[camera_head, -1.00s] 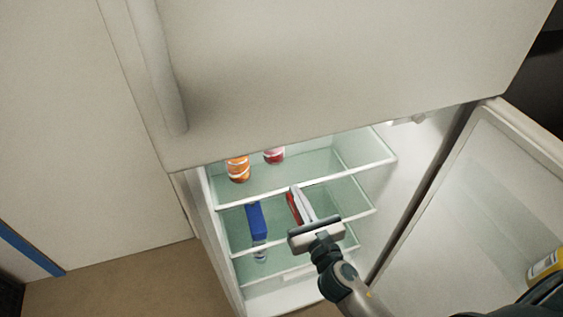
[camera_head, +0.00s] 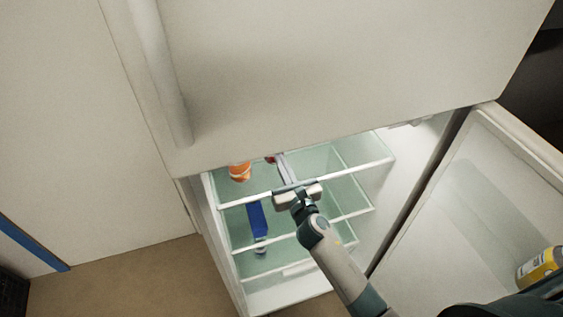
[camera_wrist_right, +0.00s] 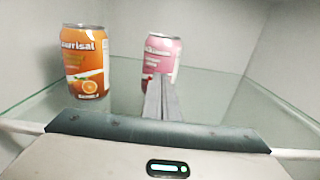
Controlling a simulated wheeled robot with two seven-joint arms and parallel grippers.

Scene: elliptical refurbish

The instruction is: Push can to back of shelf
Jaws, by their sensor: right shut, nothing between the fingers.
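A pink-red can (camera_wrist_right: 160,55) stands upright on the fridge's top shelf (camera_wrist_right: 225,95). In the head view only a sliver of the can (camera_head: 270,159) shows beside my fingers. An orange can (camera_wrist_right: 86,62) stands upright to its left, and it also shows in the head view (camera_head: 240,172). My right gripper (camera_head: 283,163) is shut and empty, its fingers reaching in over the top shelf. In the right wrist view its fingertips (camera_wrist_right: 160,90) overlap the lower front of the pink-red can; I cannot tell if they touch. My left gripper is out of view.
The open fridge door (camera_head: 480,200) is on the right, holding a yellow item (camera_head: 540,265). The top shelf is clear right of the pink-red can.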

